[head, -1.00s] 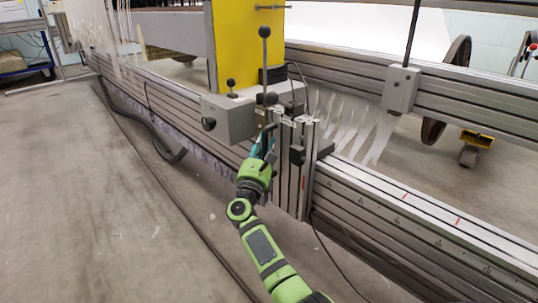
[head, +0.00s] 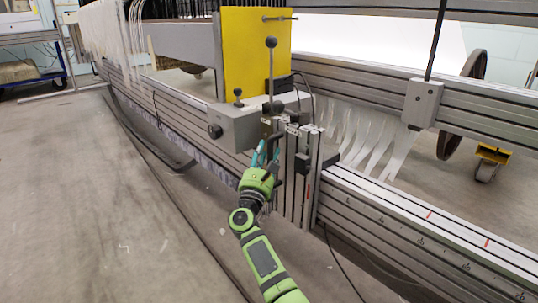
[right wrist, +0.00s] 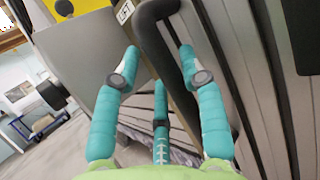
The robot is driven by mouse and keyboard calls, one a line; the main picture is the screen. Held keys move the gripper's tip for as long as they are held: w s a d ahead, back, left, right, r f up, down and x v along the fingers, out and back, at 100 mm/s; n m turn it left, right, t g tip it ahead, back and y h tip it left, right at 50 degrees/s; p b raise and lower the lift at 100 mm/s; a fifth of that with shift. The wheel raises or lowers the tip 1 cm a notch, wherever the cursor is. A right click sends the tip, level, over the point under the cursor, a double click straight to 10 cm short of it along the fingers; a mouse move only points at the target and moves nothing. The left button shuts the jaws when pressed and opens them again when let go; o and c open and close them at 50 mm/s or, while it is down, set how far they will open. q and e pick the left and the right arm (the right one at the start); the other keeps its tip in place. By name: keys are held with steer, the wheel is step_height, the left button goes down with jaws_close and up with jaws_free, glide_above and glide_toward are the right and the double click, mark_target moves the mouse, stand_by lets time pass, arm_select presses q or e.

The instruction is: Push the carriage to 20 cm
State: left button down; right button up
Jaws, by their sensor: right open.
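The carriage is a grey box (head: 234,128) with black-knobbed levers and an upright slotted aluminium plate (head: 298,185), on the long slotted rail (head: 410,222). In the right wrist view, a black curved handle (right wrist: 152,38) stands by the slotted plate. My right gripper (head: 266,152), green with teal fingers, is low at the carriage's near face. In the right wrist view its open fingers (right wrist: 158,54) straddle the handle; I cannot tell whether they touch it. Red marks (head: 429,214) and small scale labels run along the rail at right; the numbers are unreadable. My left gripper is out of view.
A yellow panel (head: 250,55) stands behind the carriage. White strands (head: 375,145) hang between the front and rear rails. A dark hose (head: 150,143) lies along the rail's foot. The floor (head: 80,220) at left is clear. A blue cart (head: 33,85) stands far left.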

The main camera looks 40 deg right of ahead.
steer(key=shift+a, duration=0.15)
steer(key=v, duration=1.2)
